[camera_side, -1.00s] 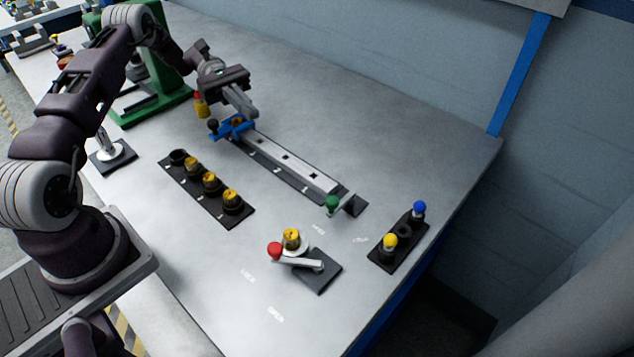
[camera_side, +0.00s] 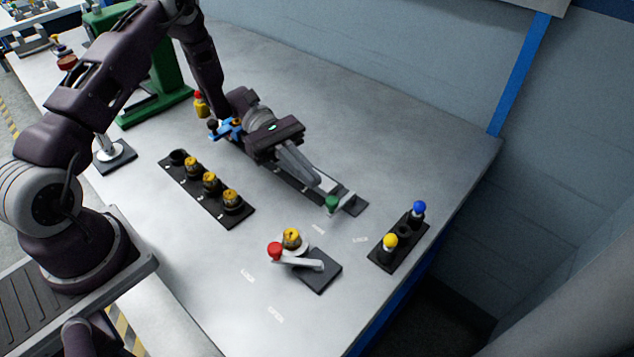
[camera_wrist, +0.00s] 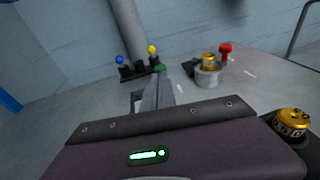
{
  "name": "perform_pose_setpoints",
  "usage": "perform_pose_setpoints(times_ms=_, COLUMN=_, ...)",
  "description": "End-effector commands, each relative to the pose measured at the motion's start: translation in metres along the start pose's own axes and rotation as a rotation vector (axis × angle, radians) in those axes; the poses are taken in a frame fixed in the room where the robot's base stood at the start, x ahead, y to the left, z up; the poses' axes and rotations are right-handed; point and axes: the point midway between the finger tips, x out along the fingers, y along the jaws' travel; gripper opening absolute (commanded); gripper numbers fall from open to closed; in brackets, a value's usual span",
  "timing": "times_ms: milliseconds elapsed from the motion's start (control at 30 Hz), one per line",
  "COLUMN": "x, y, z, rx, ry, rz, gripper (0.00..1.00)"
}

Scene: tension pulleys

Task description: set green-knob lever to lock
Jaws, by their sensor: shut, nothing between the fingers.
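The green-knob lever (camera_side: 332,203) stands at the near right end of the long rail, beside a small dark bracket. Its green knob also shows in the wrist view (camera_wrist: 160,69), just past my fingertips. My gripper (camera_side: 316,182) is shut and empty, tilted down over the rail's right end, with its tips just behind and left of the green knob. I cannot tell whether the tips touch the knob. OPEN and LOCK labels (camera_side: 360,239) are printed on the table in front of the lever. My gripper hides most of the rail.
A red-knob lever (camera_side: 275,250) with a yellow-topped pulley (camera_side: 292,238) sits in front. A dark rack (camera_side: 226,209) holds several yellow pulleys at left. A dark holder (camera_side: 403,240) with blue and yellow knobs stands at right. A blue carriage (camera_side: 229,127) is at the rail's far end.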

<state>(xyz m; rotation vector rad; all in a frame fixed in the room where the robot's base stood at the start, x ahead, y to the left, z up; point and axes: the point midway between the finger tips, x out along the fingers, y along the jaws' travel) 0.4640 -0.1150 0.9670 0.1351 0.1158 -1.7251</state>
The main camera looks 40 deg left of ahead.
Motion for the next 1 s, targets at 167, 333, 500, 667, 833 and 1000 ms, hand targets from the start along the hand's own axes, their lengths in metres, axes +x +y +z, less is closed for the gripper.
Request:
perform_pose_setpoints(times_ms=167, x=0.024, y=0.000, z=0.000, rx=0.000, ry=0.000, rz=-0.002, gripper=0.00)
perform_pose_setpoints(times_ms=333, x=0.030, y=0.000, z=0.000, rx=0.000, ry=0.001, rz=0.000, gripper=0.00)
perform_pose_setpoints(times_ms=500, x=0.030, y=0.000, z=0.000, rx=0.000, ry=0.001, rz=0.001, gripper=0.00)
perform_pose_setpoints(times_ms=667, x=0.030, y=0.000, z=0.000, rx=0.000, ry=0.000, rz=0.005, gripper=0.00)
perform_pose_setpoints(times_ms=833, x=0.032, y=-0.001, z=0.001, rx=-0.007, ry=-0.001, rz=0.041, gripper=0.00)
perform_pose_setpoints(times_ms=1000, x=0.034, y=-0.002, z=0.001, rx=-0.012, ry=-0.001, rz=0.074, gripper=0.00)
